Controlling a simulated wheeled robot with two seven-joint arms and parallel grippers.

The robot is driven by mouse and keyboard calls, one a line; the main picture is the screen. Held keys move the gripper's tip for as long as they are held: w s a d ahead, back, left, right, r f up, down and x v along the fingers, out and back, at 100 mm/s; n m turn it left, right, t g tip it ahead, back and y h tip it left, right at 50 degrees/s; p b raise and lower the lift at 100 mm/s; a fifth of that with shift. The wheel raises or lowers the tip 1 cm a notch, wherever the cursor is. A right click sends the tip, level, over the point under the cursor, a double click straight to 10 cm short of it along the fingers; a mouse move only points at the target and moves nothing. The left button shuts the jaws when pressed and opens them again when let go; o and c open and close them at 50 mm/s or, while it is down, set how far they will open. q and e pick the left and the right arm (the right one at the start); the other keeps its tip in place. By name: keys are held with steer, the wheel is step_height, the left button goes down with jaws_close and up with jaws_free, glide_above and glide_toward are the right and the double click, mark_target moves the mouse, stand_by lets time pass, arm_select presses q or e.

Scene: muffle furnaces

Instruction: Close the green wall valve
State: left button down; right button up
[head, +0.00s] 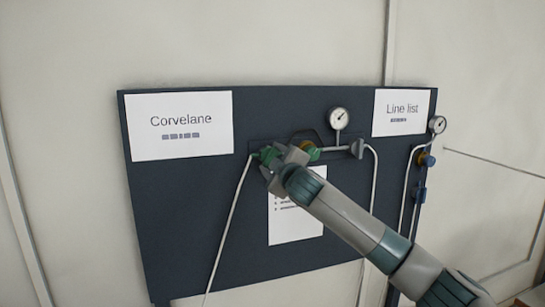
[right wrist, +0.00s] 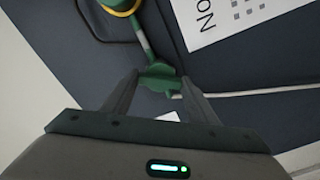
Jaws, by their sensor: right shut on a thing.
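The green wall valve (head: 268,155) is on the dark wall panel, at the top of a thin white pipe. My right gripper (head: 274,162) is at it and covers part of it. In the right wrist view, a green part of the valve (right wrist: 160,79) sits between the tips of my right gripper (right wrist: 158,84), which is shut on it. Another green part with a yellow ring (right wrist: 121,5) shows at the top edge there; it also shows just right of my gripper in the head view (head: 312,152). My left gripper is not in view.
The dark panel (head: 180,220) carries a "Corvelane" sheet (head: 180,125), a "Line list" sheet (head: 401,112) and a lower sheet (head: 298,225), partly behind my arm. A round gauge (head: 339,118) stands above the pipe.

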steer(key=n+p, duration=0.1)
steer(key=n, duration=0.2)
steer(key=shift+n, duration=0.4)
steer(key=shift+n+p, duration=0.75)
steer(key=shift+n, duration=0.65)
steer(key=shift+f, duration=0.1)
steer(key=o, duration=1)
steer(key=shift+o, duration=0.2)
steer(key=shift+s, duration=0.15)
steer(key=shift+b+v, duration=0.6)
steer(key=shift+v, duration=0.3)
steer(key=b+v, duration=0.6)
steer(key=v, duration=0.9)
steer(key=shift+s, duration=0.15)
